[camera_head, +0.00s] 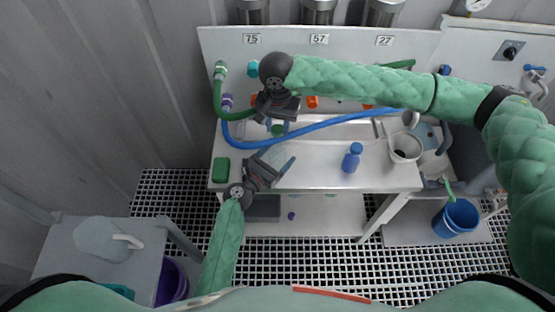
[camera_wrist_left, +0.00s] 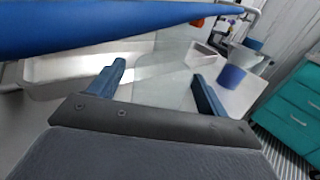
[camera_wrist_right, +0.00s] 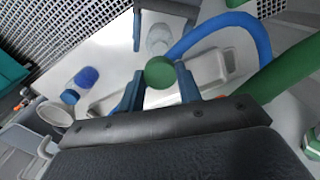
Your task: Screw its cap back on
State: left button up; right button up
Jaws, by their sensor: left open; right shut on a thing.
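A green round cap (camera_head: 278,130) is between the fingers of my right gripper (camera_head: 279,122), which is shut on it. The cap also shows in the right wrist view (camera_wrist_right: 159,72). A clear, see-through bottle (camera_wrist_right: 160,38) stands on the bench below the cap, apart from it in the picture; its outline is faint. It also shows in the left wrist view (camera_wrist_left: 165,78) between the two fingers. My left gripper (camera_head: 281,160) is open at the clear bottle (camera_head: 277,155), a finger on either side. I cannot tell whether the fingers touch it.
A blue bottle (camera_head: 351,160) and a grey-white cup (camera_head: 405,147) stand to the right on the bench. A blue hose (camera_head: 310,128) and a green hose (camera_head: 219,100) run close to my right gripper. A white tray (camera_wrist_right: 206,72) lies behind. A green block (camera_head: 221,170) lies at left.

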pick_arm(q)
jog(key=shift+x, duration=0.9)
jog(key=c, duration=1.5)
pick_arm(e)
send_over(277, 147)
jog(key=shift+f, duration=2.5)
jog(key=shift+f, duration=0.2)
jog(key=shift+f, duration=0.7)
jog(key=shift+f, duration=0.55)
